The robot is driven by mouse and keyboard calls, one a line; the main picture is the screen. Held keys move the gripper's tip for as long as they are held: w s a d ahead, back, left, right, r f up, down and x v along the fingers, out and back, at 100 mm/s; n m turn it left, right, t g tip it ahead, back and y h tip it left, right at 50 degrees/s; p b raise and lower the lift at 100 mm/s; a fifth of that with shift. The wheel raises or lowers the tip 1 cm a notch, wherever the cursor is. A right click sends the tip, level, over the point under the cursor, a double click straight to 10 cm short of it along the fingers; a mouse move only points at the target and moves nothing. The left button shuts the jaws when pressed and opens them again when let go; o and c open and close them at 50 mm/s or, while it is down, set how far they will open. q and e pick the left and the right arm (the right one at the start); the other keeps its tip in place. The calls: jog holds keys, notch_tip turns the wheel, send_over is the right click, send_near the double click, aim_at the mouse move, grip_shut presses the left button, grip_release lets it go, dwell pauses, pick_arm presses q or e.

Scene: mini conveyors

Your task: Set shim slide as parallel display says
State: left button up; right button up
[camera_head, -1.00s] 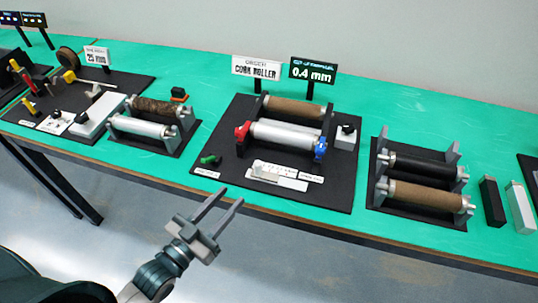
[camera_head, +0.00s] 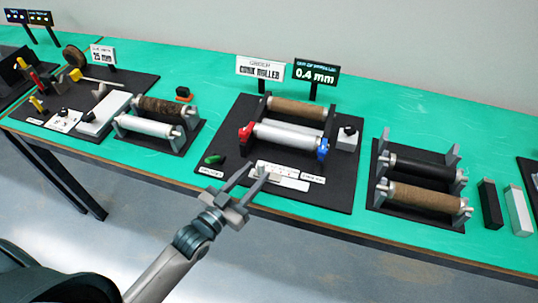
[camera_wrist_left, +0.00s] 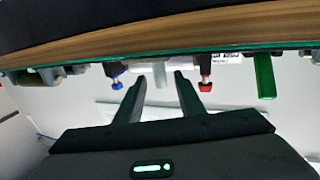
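The display (camera_head: 315,74) is a black sign reading 0.4 mm, behind the middle mini conveyor. A pale shim slide scale (camera_head: 289,182) lies on the front of that conveyor's black base (camera_head: 335,198). My left gripper (camera_head: 257,169) is open and empty, with its fingertips at the left end of the scale and partly covering it. I cannot tell whether they touch it. In the left wrist view, which looks upside down, the open fingers (camera_wrist_left: 159,75) point toward the conveyor between a blue knob (camera_wrist_left: 117,83) and a red knob (camera_wrist_left: 205,86). My right gripper is not in view.
The middle conveyor has a silver roller (camera_head: 288,136) and a brown roller (camera_head: 297,109). A sign reading cork roller (camera_head: 260,69) stands behind it. A green piece (camera_head: 214,159) lies left of the scale. A spare roller rack (camera_head: 417,211) stands right. Bare green table lies between the bases.

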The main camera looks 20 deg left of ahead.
pick_arm(q)
jog(key=p+x, duration=0.1)
jog(key=x, duration=0.5)
jog(key=shift+w, duration=0.3)
jog(key=shift+w+d, duration=0.25)
jog(key=shift+w, duration=0.2)
grip_shut()
